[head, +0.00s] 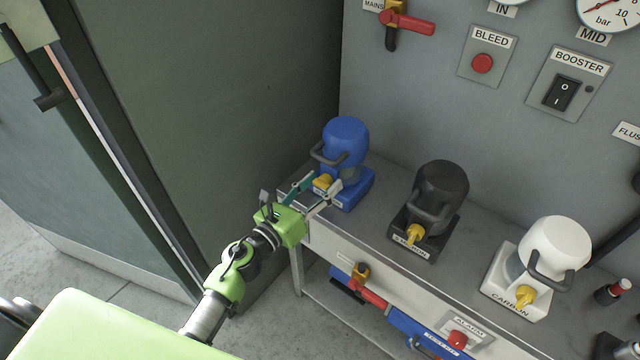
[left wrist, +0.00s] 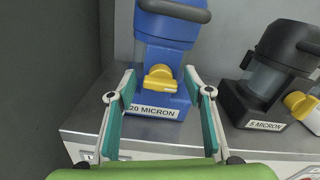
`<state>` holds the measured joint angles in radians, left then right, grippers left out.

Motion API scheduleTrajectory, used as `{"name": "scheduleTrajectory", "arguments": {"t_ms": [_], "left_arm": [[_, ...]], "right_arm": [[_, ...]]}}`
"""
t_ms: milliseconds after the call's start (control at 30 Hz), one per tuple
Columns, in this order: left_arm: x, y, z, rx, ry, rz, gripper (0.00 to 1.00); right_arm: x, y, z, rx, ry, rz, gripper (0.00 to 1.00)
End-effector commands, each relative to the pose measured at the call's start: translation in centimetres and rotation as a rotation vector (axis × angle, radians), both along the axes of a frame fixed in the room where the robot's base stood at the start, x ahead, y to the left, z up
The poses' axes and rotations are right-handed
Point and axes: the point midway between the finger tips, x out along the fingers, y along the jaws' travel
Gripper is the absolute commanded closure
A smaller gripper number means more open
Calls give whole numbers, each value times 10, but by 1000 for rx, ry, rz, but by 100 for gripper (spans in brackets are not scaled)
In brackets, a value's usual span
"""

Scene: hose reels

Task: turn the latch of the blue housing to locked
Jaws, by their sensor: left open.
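The blue housing (head: 345,140) stands at the left end of the grey shelf, with a dark handle on its front. Its yellow latch (head: 322,181) sits low on the front, above the "20 MICRON" label in the left wrist view. There the latch (left wrist: 160,82) appears with its grip lying roughly sideways. My left gripper (head: 317,190) is open, its teal-padded fingers pointing at the housing. In the left wrist view the fingertips (left wrist: 159,76) appear on either side of the latch, with a gap at both sides. My right gripper is not in view.
A black housing (head: 440,190) and a white housing (head: 553,245), each with a yellow latch, stand to the right on the shelf (head: 385,185). The grey panel behind carries a red-handled valve (head: 408,22), a bleed button and a booster switch. A dark wall stands left.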

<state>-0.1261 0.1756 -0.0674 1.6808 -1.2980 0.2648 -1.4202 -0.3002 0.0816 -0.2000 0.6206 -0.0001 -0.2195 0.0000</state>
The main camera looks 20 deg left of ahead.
Motion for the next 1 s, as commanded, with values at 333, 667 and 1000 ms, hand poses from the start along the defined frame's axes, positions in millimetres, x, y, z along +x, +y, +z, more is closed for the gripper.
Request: {"name": "scheduleTrajectory", "arguments": {"t_ms": [333,667,1000], "left_arm": [[0,0,0,0,0,0,92],[0,0,0,-47,18,1,92],[0,1,1,-272,99,1,92]], "right_arm": [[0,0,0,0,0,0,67],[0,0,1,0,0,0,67],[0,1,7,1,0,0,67]]}}
